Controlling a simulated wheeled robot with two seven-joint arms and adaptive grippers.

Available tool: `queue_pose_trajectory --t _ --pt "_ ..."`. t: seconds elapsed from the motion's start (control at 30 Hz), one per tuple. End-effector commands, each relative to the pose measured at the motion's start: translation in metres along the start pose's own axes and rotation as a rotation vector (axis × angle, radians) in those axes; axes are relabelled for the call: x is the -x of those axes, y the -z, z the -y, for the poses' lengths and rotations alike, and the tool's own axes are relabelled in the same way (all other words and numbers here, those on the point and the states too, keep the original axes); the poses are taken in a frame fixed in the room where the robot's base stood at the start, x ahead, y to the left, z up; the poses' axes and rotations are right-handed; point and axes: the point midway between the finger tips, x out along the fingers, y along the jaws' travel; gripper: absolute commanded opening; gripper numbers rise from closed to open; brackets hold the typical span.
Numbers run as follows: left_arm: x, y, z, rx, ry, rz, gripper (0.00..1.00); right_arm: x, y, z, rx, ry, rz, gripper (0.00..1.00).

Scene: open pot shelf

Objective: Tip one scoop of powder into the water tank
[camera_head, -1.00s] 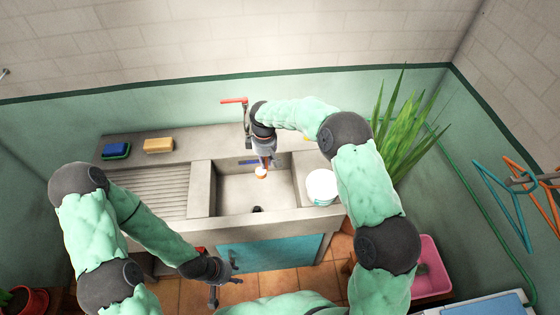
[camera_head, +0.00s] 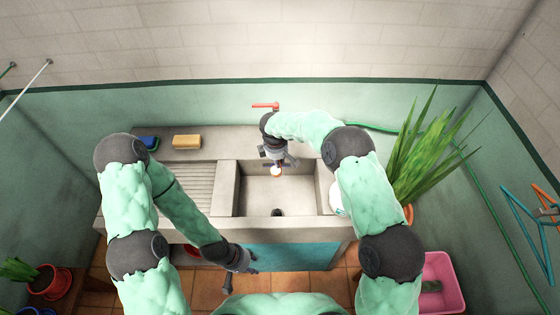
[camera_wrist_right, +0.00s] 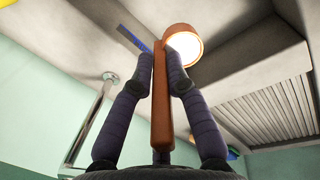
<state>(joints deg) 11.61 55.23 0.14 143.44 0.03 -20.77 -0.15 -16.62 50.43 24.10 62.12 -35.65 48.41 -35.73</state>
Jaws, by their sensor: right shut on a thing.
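My right gripper (camera_head: 276,160) is shut on the orange handle of a scoop (camera_wrist_right: 160,100). The scoop's round bowl (camera_wrist_right: 183,45) looks bright white inside in the wrist view; how full it is I cannot tell. In the head view the small white-and-orange bowl (camera_head: 275,171) is over the back part of the grey stone basin (camera_head: 262,195), apparently the water tank. A dark drain-like spot (camera_head: 277,211) shows at its front; any water is hard to make out. My left gripper (camera_head: 241,273) is open and empty, low in front of the basin.
A white round tub (camera_head: 336,196) stands right of the basin, mostly hidden by my right arm. A red-handled tap (camera_head: 265,106) rises behind. A plant (camera_head: 425,155) stands at right.

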Motion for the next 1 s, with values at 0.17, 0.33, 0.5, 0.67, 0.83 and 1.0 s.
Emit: queue_pose_trajectory --t 0.17,0.33,0.5,0.67,0.83,1.0 --pt "-0.022 0.001 0.008 0.000 0.000 0.000 0.40 -0.006 0.003 0.006 0.003 -0.063 0.020 0.00" --pt "-0.038 0.002 0.014 0.000 0.000 0.000 0.40 -0.009 0.004 0.010 0.002 -0.111 0.037 0.00" --pt "-0.055 0.002 0.019 0.000 0.000 -0.001 0.40 -0.010 0.005 0.014 0.002 -0.157 0.052 0.00" --pt "-0.070 0.003 0.025 0.000 0.000 -0.001 0.40 -0.011 0.006 0.016 0.004 -0.198 0.065 0.00" --pt "-0.086 0.004 0.031 0.000 0.000 0.000 0.40 -0.014 0.007 0.020 0.004 -0.240 0.079 0.00" --pt "-0.102 0.004 0.037 0.000 0.000 -0.001 0.40 -0.015 0.008 0.023 0.004 -0.282 0.095 0.00"
